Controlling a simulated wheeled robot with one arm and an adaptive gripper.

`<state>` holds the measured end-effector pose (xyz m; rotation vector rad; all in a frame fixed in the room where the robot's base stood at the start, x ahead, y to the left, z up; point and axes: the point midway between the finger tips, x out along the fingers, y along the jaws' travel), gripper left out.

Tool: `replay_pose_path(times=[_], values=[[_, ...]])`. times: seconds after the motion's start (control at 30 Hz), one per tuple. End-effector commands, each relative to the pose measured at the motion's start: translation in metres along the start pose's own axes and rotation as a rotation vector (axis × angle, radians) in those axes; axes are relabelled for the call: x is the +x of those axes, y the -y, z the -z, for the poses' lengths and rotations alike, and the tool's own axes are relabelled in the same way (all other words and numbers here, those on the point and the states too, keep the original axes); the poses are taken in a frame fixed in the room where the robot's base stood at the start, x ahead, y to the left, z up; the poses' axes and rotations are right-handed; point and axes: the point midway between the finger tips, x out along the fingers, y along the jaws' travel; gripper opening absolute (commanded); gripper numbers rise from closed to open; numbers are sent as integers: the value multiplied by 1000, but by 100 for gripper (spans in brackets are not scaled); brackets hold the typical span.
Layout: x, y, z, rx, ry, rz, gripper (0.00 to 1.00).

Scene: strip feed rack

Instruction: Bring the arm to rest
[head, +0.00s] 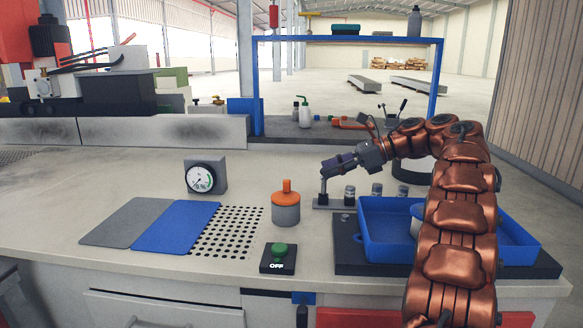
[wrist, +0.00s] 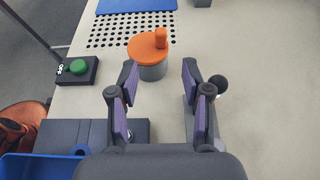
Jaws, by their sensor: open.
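My copper-coloured arm (head: 458,205) reaches up from the lower right and bends left over the bench. My gripper (head: 330,166) is above the small grey rack base (head: 335,203) at mid-bench. In the wrist view my gripper (wrist: 159,78) has its two purple-padded fingers spread apart, with nothing between them. A dark round knob (wrist: 218,84) shows just right of the right finger; I cannot tell if they touch. The orange-topped grey canister (wrist: 150,52) stands beyond the fingertips, and left of the gripper in the head view (head: 286,208).
A blue tray (head: 380,250) sits on a dark plate under the arm. Several short metal cylinders (head: 376,190) stand behind it. A green button box (head: 279,258), a dial gauge (head: 205,177) and a perforated area (head: 228,232) lie left. A blue frame (head: 436,80) rises behind.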

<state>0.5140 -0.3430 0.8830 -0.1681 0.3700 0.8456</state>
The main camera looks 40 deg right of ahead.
Motion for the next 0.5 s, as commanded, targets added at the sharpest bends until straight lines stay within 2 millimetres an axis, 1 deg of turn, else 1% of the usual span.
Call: replay_pose_path(times=[0.17, 0.27, 0.37, 0.47, 0.5], values=[[0, 0, 0, 0, 0, 0, 48], [2, 2, -7, 2, 8, 7, 48], [6, 7, -30, 13, 38, 32, 48], [13, 19, -72, 48, 105, 86, 48], [16, 24, -96, 65, 141, 114, 48]])
